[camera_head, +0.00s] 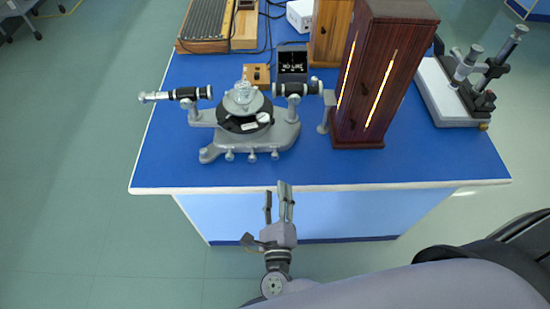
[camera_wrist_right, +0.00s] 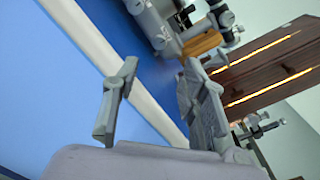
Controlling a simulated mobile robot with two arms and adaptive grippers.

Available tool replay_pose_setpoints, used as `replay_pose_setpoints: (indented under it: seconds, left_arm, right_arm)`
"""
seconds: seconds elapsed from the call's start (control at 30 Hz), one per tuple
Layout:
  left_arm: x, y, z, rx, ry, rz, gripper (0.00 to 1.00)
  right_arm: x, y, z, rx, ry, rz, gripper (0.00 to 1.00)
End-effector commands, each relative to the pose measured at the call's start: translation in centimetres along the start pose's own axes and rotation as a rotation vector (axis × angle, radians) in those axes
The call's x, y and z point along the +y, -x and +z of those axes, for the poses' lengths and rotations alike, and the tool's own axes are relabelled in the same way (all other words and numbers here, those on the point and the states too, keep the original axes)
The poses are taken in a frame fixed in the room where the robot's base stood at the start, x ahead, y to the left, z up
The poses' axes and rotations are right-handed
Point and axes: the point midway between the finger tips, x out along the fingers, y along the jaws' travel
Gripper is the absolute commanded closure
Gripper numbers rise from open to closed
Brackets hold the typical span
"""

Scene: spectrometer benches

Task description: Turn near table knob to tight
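A grey spectrometer (camera_head: 245,130) with a round dark turntable (camera_head: 244,114) stands near the front of the blue table (camera_head: 300,172). Several small knobs (camera_head: 252,156) line its front edge; which one is the near table knob I cannot tell. My right gripper (camera_head: 277,188) is open and empty, in front of the table edge and below the spectrometer, apart from it. In the right wrist view, its two fingers (camera_wrist_right: 160,70) are spread, with the white table edge behind them. Part of the spectrometer (camera_wrist_right: 155,25) shows beyond, its knobs not clearly seen. My left gripper is not in view.
A dark wooden lamp housing (camera_head: 382,75) with glowing slits stands right of the spectrometer. Telescope arms (camera_head: 178,94) reach out to its sides. A microscope-like instrument (camera_head: 465,85) is at the right edge. The front strip of tabletop is clear.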

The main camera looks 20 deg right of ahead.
Motion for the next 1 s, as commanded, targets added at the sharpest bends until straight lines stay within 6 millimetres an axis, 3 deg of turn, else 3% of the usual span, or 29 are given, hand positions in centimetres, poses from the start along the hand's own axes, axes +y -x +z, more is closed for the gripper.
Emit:
replay_pose_setpoints:
  seconds: [0.3,0.5,0.7,1.0]
  left_arm:
    - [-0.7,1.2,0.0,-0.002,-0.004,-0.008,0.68]
    - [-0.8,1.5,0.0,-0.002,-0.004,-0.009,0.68]
    - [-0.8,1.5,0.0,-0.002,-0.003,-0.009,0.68]
    - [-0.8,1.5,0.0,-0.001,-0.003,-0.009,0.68]
  right_arm:
    - [-0.1,-7.0,0.1,-0.002,0.000,-0.002,0.61]
    - [0.0,-10.0,0.0,0.000,0.000,0.000,0.61]
    - [0.1,-11.1,-0.1,0.002,-0.002,0.001,0.61]
    - [0.1,-11.2,-0.1,0.002,-0.002,0.002,0.63]
